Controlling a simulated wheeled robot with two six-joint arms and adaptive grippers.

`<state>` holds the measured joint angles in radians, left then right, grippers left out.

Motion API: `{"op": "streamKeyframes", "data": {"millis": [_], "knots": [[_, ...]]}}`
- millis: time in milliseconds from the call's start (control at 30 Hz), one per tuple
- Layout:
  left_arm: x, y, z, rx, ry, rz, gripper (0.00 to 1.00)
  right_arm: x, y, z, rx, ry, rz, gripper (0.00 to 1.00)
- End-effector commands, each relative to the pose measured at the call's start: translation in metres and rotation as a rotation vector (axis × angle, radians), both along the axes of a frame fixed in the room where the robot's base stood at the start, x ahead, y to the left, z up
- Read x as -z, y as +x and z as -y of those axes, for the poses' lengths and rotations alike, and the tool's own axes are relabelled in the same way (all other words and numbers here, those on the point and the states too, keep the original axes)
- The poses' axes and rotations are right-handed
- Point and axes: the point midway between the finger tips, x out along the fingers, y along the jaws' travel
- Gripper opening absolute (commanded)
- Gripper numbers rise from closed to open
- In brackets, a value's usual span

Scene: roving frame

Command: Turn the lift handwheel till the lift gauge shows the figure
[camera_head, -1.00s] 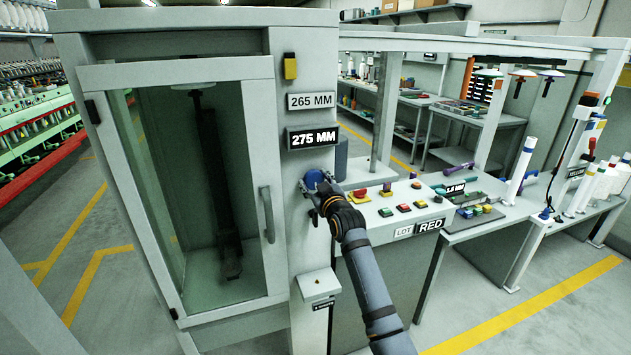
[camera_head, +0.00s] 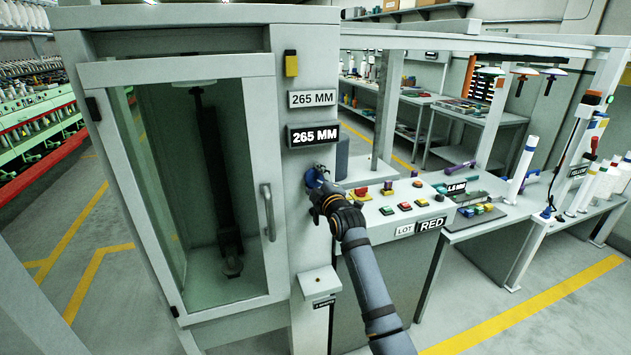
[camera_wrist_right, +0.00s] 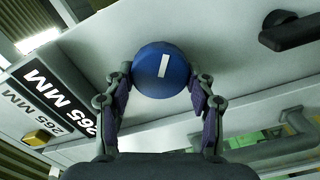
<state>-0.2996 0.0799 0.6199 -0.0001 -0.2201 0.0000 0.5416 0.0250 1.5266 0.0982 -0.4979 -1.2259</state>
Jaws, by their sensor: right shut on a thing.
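The lift handwheel (camera_head: 315,178) is a blue round knob on the front post of the grey cabinet. My right gripper (camera_head: 318,188) is shut on it. In the right wrist view the handwheel (camera_wrist_right: 162,70) has a white mark on its face, and the fingers of my right gripper (camera_wrist_right: 160,100) sit on both sides of it. The lift gauge (camera_head: 314,135) is a black plate reading 265 MM. The white plate (camera_head: 312,98) above it also reads 265 MM. The left gripper is not in view.
A glass cabinet door with a grey handle (camera_head: 268,212) stands left of the handwheel. A sloped console (camera_head: 395,205) with coloured buttons is close on the right. A small grey box (camera_head: 318,281) juts out below the handwheel. Yellow floor lines mark open floor.

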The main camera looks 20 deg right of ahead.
Motion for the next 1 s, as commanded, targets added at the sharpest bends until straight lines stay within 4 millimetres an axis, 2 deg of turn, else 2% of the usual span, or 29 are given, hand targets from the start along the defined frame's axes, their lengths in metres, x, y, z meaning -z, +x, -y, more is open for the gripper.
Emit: {"op": "streamKeyframes", "data": {"millis": [300, 733, 767, 900, 1000], "knots": [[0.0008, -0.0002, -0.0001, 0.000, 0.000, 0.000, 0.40, 0.0006, 0.0000, -0.0004, 0.000, -0.076, 0.002, 0.24], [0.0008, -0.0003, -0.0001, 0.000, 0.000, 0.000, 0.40, 0.0008, 0.0000, -0.0004, 0.000, -0.082, 0.002, 0.24], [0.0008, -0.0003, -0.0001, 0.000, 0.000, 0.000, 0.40, 0.0008, 0.0000, -0.0004, 0.000, -0.082, 0.002, 0.58], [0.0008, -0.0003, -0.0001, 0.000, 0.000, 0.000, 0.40, 0.0008, 0.0000, -0.0004, 0.000, -0.082, 0.002, 0.77], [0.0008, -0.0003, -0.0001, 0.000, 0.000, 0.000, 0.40, 0.0007, 0.0000, -0.0003, 0.000, -0.082, 0.002, 0.78]]}}
